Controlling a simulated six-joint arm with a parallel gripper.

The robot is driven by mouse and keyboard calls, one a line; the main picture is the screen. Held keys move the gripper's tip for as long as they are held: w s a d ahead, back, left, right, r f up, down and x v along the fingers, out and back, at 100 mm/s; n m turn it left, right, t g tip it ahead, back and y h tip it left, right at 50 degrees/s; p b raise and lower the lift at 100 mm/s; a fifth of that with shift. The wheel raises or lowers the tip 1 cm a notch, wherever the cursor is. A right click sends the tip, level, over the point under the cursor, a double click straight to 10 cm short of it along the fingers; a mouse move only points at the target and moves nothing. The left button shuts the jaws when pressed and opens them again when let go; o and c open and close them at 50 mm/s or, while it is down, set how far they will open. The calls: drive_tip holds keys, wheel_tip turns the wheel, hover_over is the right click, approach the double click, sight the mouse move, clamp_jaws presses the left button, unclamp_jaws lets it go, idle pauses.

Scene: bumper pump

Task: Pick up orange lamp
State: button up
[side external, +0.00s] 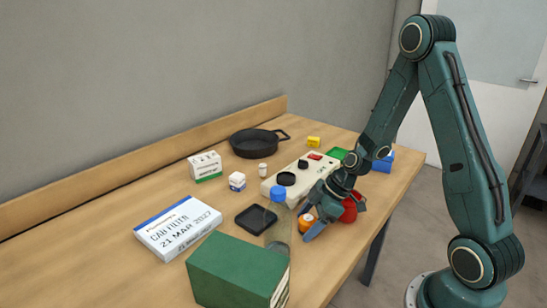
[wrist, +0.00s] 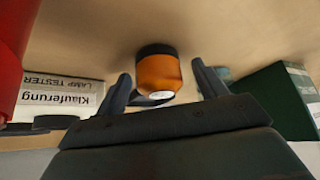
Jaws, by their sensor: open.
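The orange lamp (side external: 305,221) is small, with an orange body, and stands near the table's front edge, partly hidden by my gripper (side external: 312,219). In the wrist view, the orange lamp (wrist: 158,75) shows a dark end and a pale tip. There my gripper (wrist: 164,82) is open, with one finger to the left of the lamp and one to the right. I see space on both sides of the lamp; I cannot tell how deep it lies between the fingers.
A red object (side external: 351,208) is close beside my gripper. A clear bottle with a blue cap (side external: 278,193) and a green box (side external: 235,270) stand to the left. The beige lamp tester (side external: 275,185) lies behind. A black tray (side external: 257,219) is nearby. The front table edge is close.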

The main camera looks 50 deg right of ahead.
sight(308, 217)
idle(0.4)
drive_tip(key=c, duration=1.1)
drive_tip(key=shift+r, duration=0.2)
wheel_tip(308, 217, up, 20)
drive_tip(key=shift+f, duration=0.15)
idle(0.6)
